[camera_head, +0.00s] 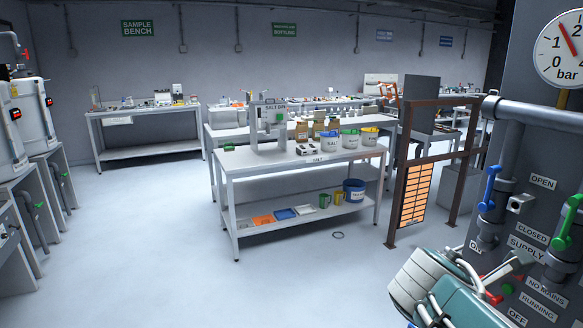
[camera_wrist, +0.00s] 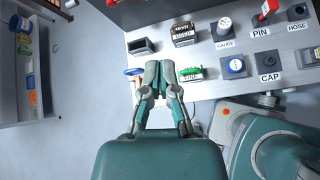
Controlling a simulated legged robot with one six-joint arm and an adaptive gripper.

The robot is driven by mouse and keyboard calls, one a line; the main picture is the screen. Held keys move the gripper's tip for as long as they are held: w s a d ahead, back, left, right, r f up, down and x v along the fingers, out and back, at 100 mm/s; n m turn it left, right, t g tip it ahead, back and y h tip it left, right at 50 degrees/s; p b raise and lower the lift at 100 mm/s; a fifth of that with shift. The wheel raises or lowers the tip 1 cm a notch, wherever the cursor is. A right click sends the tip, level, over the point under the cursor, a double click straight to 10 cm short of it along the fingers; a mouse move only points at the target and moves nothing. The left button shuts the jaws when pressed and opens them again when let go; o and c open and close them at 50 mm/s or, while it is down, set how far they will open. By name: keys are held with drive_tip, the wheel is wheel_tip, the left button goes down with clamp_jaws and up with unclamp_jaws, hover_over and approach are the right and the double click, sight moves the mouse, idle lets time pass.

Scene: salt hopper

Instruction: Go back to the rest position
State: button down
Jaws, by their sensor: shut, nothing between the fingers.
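My gripper (camera_wrist: 158,66) is in the middle of the wrist view, its two grey-and-teal fingers closed together with nothing between them. It is in front of a light grey board (camera_wrist: 207,56) with labelled places; I cannot tell how far apart they are. In the head view my teal and white arm is at the lower right, in front of the dark valve panel (camera_head: 530,150). The gripper's fingertips are hard to make out there.
The wrist view shows a black box (camera_wrist: 141,46), a green part (camera_wrist: 190,74), a blue cap (camera_wrist: 236,65) and a gauge (camera_wrist: 224,25). The panel has blue (camera_head: 490,187) and green (camera_head: 568,222) handles. A salt bench (camera_head: 240,168) stands mid-room, with open floor (camera_head: 130,240) to its left.

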drive_tip(key=s+a+f+m+y, duration=0.3)
drive_tip(key=a+m, duration=0.3)
drive_tip(key=m, duration=0.4)
drive_tip(key=s+a+f+m+y, duration=0.4)
drive_tip(key=s+a+m+y, duration=0.1)
drive_tip(key=m, duration=0.4)
drive_tip(key=shift+a+f+m+t+y, duration=0.25)
drive_tip(key=shift+a+m+t+y, duration=0.25)
drive_tip(key=shift+a, duration=0.55)
